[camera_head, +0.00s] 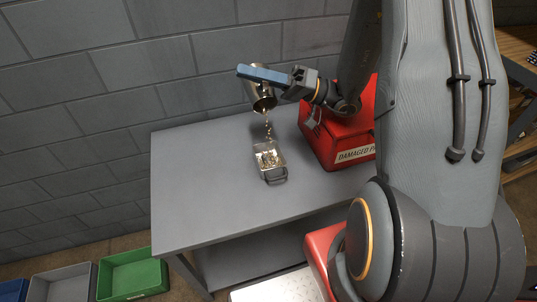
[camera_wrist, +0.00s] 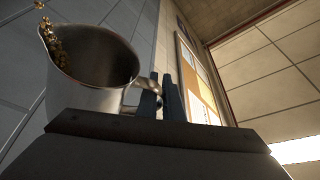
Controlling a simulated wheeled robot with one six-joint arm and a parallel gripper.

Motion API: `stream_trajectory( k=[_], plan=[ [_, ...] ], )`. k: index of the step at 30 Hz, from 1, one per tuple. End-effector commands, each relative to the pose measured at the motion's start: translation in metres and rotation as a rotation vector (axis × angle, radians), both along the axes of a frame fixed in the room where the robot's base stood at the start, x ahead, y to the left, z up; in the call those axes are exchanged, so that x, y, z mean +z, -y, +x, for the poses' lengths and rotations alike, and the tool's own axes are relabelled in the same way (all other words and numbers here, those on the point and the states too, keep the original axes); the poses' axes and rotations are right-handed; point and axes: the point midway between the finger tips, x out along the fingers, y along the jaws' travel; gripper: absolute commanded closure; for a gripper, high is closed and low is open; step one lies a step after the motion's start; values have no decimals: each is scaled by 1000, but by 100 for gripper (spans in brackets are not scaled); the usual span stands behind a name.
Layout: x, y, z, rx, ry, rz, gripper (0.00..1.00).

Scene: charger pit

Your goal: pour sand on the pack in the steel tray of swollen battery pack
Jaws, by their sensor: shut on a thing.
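My gripper (camera_head: 266,76) is shut on a metal jug (camera_head: 259,94) and holds it tipped above the table. Sand falls in a thin stream (camera_head: 268,128) from the jug's lip into the steel tray (camera_head: 282,156). The tray stands on the grey table and a layer of sand (camera_head: 268,159) shows in it. The battery pack cannot be made out under the sand. In the wrist view, the jug (camera_wrist: 85,75) is tilted to the left, with sand grains (camera_wrist: 55,50) at its lip. Its handle is at the blue fingers (camera_wrist: 160,97).
A red bin (camera_head: 332,140) labelled "DAMAGED P…" stands right of the tray, close to my arm. The grey table (camera_head: 210,190) is clear to the left. Green (camera_head: 132,274) and grey (camera_head: 62,284) crates stand on the floor at lower left. A block wall is behind.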

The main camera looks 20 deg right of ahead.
Motion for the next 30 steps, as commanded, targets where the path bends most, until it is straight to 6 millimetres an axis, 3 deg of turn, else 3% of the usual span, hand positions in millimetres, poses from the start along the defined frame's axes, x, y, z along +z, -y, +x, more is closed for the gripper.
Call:
stream_trajectory(
  k=[14, 21, 30],
  plan=[
    [1, 0, -2, 0, 16, -1, 100],
    [-17, 1, 40, -3, -289, 5, 100],
    [-24, 1, 48, -3, -355, 6, 100]
  ],
)
